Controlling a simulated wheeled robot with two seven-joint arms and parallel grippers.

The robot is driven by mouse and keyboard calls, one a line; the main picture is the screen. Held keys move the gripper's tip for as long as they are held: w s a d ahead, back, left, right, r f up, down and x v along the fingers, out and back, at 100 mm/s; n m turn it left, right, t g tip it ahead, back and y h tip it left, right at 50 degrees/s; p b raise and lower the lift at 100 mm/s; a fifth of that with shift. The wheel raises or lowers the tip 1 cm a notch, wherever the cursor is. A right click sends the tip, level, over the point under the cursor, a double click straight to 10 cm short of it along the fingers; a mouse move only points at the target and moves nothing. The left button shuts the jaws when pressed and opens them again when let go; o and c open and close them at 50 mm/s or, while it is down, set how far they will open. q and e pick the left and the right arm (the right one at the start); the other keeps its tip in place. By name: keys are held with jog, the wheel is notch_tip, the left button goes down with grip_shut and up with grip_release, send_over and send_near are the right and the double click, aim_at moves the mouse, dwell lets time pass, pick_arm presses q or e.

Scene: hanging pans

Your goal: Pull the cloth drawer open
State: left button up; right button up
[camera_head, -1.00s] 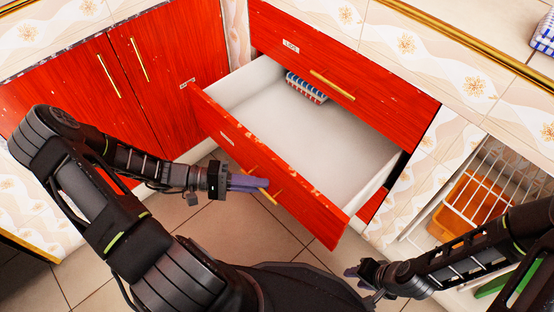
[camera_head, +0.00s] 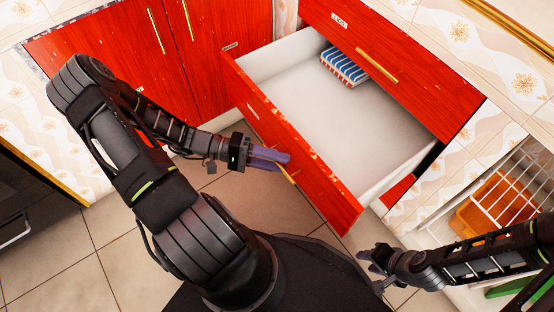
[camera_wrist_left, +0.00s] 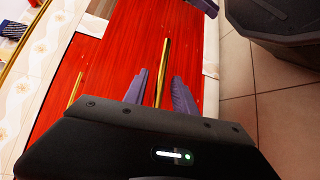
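The red cloth drawer (camera_head: 325,196) stands well out from the cabinet, its pale inside in plain view. A folded blue, white and red striped cloth (camera_head: 344,67) lies at its back. A thin gold handle (camera_head: 289,175) is on the drawer front; it also shows in the left wrist view (camera_wrist_left: 164,70). My left gripper (camera_head: 286,163) is at this handle. In the left wrist view its purple fingers (camera_wrist_left: 160,80) are apart, one on each side of the handle, with gaps showing. My right gripper (camera_head: 366,261) is at the lower right, away from the drawer; its finger gap is unclear.
A closed red drawer (camera_head: 405,70) with a gold handle is above the open one. Closed red cupboard doors (camera_head: 120,60) stand at the left. A white rack (camera_head: 480,190) with an orange item (camera_head: 490,207) is at the right. Tiled floor (camera_head: 240,210) is clear below the drawer.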

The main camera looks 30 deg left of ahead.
pick_arm(q)
jog(key=p+v, duration=0.1)
jog(key=v, duration=0.7)
jog(key=shift+f, duration=0.1)
dwell(0.6)
